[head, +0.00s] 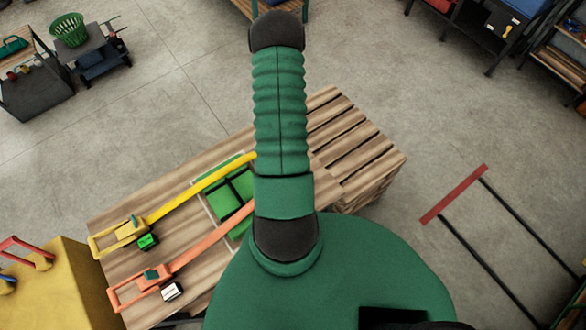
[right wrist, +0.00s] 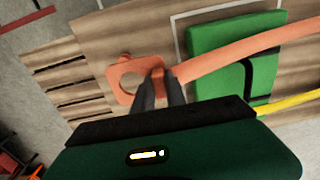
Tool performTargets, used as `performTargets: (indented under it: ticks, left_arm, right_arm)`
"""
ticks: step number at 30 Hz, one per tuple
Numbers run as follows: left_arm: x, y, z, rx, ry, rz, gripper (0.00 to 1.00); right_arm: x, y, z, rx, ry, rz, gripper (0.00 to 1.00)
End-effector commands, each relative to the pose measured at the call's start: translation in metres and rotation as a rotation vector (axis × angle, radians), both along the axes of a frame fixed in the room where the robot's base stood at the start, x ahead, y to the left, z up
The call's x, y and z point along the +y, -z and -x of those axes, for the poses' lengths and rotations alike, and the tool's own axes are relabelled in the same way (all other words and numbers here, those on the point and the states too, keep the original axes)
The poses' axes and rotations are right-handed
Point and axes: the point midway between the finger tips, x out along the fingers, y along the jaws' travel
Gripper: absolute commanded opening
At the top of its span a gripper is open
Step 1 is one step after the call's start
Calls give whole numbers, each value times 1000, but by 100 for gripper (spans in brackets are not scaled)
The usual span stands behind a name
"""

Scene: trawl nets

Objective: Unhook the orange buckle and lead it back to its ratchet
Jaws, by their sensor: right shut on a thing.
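In the right wrist view the orange buckle (right wrist: 127,76) is a flat plate with a hole, over bare wood boards. My right gripper (right wrist: 160,80) is shut on the buckle's strap end. The orange strap (right wrist: 235,47) runs from there to the right over a green case. I cannot tell whether the buckle is still on a hook. In the head view the orange ratchet (head: 152,275) lies at the near left of the wooden pallet, its strap (head: 212,235) running toward the middle. My green body part hides the buckle and right gripper there. My left gripper is not in view.
A yellow strap (head: 200,187) with a yellow ratchet (head: 128,232) lies beyond the orange one, across the green case (head: 222,203). The pallet (head: 345,135) has free boards at right. A yellow box (head: 50,290) stands close at left.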

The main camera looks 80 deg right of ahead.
Motion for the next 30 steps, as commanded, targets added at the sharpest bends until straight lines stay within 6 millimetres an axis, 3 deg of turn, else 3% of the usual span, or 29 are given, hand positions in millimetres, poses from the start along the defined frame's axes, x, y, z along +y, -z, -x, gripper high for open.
performTargets:
  ticks: [6,20,30]
  left_arm:
    - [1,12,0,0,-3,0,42]
    - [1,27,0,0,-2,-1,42]
    - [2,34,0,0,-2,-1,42]
  right_arm:
    - [31,-4,-26,0,-4,12,0]
    - [63,2,-82,0,-5,-6,0]
    - [109,-6,-121,-1,-6,6,0]
